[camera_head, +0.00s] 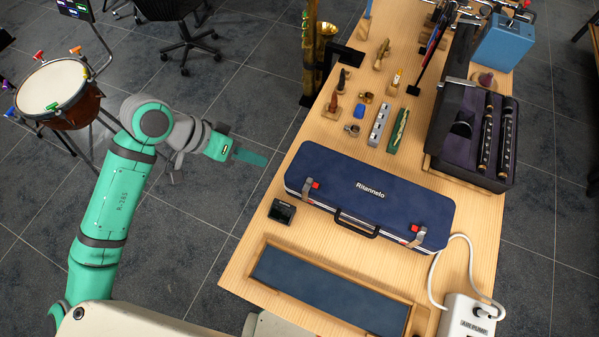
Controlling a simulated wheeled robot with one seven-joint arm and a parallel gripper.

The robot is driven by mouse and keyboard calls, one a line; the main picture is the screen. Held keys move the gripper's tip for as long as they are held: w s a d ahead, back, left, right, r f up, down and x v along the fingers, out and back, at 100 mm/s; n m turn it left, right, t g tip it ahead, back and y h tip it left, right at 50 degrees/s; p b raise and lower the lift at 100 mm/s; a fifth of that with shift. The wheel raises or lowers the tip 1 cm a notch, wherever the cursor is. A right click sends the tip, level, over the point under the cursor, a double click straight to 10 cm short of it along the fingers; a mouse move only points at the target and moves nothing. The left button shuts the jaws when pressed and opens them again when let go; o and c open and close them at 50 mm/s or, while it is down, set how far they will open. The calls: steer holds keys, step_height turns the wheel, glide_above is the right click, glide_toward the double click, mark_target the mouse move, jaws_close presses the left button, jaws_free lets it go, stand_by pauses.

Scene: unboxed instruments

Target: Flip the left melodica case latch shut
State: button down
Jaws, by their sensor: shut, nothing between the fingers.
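The melodica case (370,190) is a long navy case with "Ritannelo" on its lid, lying on the wooden table with its lid down. Its black handle (357,226) is on the front side. The left latch (309,189) is silver with a red part, at the front left of the case. The right latch (417,236) looks similar. The picture is too small to tell whether either latch is fastened. My gripper (262,158) has its teal fingers together and empty. It hangs beyond the table's left edge, left of the case and apart from it.
A small dark box (282,211) sits just left of the case front. A wooden tray (257,264) lies in front, and a white air pump (468,318) with a hose is at the right. Small instruments and an open flute case (507,178) stand behind.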

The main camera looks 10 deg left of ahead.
mark_target(309, 180)
stand_by(0.3)
steer(key=x, duration=1)
steer(key=shift+d+f, duration=0.15)
steer(key=shift+d, duration=0.05)
steer(key=shift+s+d, duration=0.15)
steer(key=shift+d, duration=0.4)
steer(key=shift+s+d, duration=0.15)
steer(key=shift+d, duration=0.4)
steer(key=shift+s+d, duration=0.15)
steer(key=shift+d, duration=0.5)
steer(key=shift+s+d, duration=0.25)
steer(key=shift+d, duration=0.95)
